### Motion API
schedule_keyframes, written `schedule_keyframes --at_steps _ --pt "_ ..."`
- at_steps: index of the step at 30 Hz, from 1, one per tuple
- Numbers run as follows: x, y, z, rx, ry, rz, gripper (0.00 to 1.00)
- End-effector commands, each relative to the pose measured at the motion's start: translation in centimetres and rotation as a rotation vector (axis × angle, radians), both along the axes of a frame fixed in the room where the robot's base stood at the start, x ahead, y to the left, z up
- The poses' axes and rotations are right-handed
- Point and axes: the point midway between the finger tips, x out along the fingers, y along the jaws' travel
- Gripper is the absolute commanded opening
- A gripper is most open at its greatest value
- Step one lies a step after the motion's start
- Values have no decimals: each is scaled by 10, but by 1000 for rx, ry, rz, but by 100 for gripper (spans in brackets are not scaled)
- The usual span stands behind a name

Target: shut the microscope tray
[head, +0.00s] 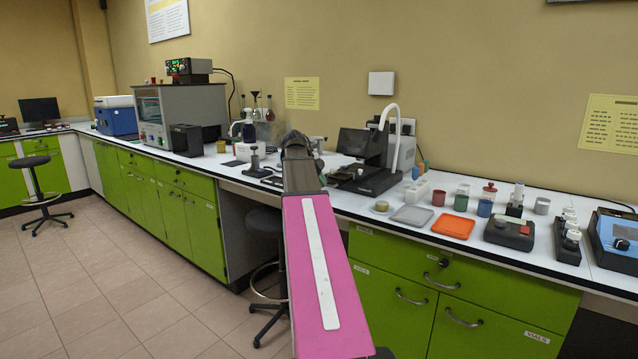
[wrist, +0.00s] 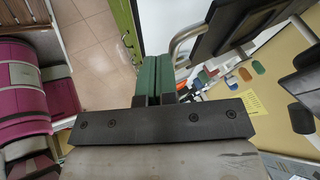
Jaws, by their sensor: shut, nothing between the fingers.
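The microscope (head: 376,181) is a black device with a dark screen (head: 353,142); it stands on the white bench right of my arm in the head view. Dark parts, probably of the microscope (wrist: 232,24), fill the upper right of the wrist view. I cannot make out its tray clearly, nor how far it is open. My gripper (wrist: 155,72) shows in the wrist view with its green fingers together, shut and empty. They are left of the dark parts; I see no clear contact.
A white curved tube (head: 390,122) rises beside the microscope. Right of it are a grey tray (head: 411,215), an orange tray (head: 453,227) and several cups. A grey cabinet-like instrument (head: 182,108) stands left.

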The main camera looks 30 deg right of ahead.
Motion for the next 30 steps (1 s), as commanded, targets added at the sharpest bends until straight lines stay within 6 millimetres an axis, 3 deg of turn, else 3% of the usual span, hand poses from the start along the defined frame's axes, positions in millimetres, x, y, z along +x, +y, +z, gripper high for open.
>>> schedule_keyframes --at_steps 4,7,15,19,24,30 --pt "2 -3 0 0 0 0 0" --pt "9 -17 1 0 1 -2 0" --pt "41 -90 1 0 1 -3 0" --pt "51 -117 1 0 1 -2 0" --pt "55 -131 0 -1 1 0 0" --pt "55 -133 0 -4 -1 0 0"
